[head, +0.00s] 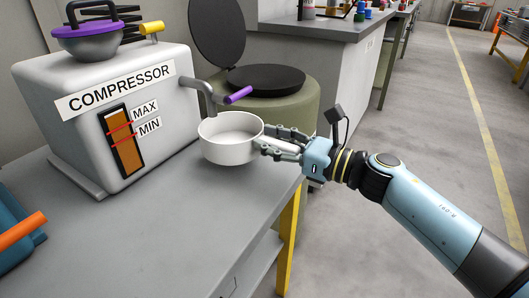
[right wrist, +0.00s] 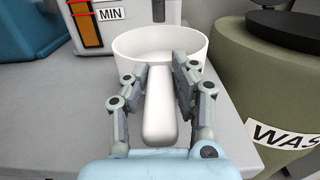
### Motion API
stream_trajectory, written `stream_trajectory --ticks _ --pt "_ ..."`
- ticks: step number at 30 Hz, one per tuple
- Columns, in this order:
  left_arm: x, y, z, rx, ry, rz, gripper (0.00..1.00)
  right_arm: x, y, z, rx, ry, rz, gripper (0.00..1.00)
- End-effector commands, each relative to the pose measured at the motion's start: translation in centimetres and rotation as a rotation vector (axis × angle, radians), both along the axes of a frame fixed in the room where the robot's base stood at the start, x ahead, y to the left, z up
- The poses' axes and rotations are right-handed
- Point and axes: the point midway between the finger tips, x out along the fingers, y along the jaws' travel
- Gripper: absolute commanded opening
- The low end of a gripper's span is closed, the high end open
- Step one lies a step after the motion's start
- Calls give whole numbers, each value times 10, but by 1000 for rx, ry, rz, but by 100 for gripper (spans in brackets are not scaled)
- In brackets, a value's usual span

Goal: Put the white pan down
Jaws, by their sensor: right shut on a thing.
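The white pan (head: 229,151) is upright under the compressor's spout, at the right edge of the grey table. My right gripper (head: 268,142) is shut on the pan's white handle, coming in from the right. In the right wrist view the handle (right wrist: 158,105) lies between the two fingers of the right gripper (right wrist: 158,85), with the pan (right wrist: 160,43) beyond them. I cannot tell for certain whether the pan's bottom touches the table or hangs just above it. The pan looks empty in the head view. My left gripper is not in view.
The white compressor (head: 75,130) stands at the left, with a spout and purple handle (head: 237,95) above the pan. An olive waste bin (head: 290,112) with its dark lid raised stands behind. The table front (head: 180,225) is clear. A blue object with an orange bar (head: 22,230) sits at the left.

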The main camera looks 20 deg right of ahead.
Motion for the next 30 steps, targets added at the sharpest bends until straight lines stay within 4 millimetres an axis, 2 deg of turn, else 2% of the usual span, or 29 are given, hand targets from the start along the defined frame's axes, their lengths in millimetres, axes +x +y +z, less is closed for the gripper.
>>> stream_trajectory --ticks 4,6,9,22,23,28,30 --pt "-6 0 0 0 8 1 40 14 11 0 3 -2 0 0" --pt "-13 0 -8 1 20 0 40 11 9 -21 0 5 0 0" --pt "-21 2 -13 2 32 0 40 11 9 -34 -1 3 0 0" --pt "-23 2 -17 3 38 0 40 11 9 -40 0 0 0 0" --pt "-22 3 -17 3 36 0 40 11 9 -40 -1 1 0 26" --pt "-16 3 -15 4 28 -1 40 11 9 -38 -1 0 0 48" --pt "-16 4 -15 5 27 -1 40 11 9 -38 -1 0 0 48"
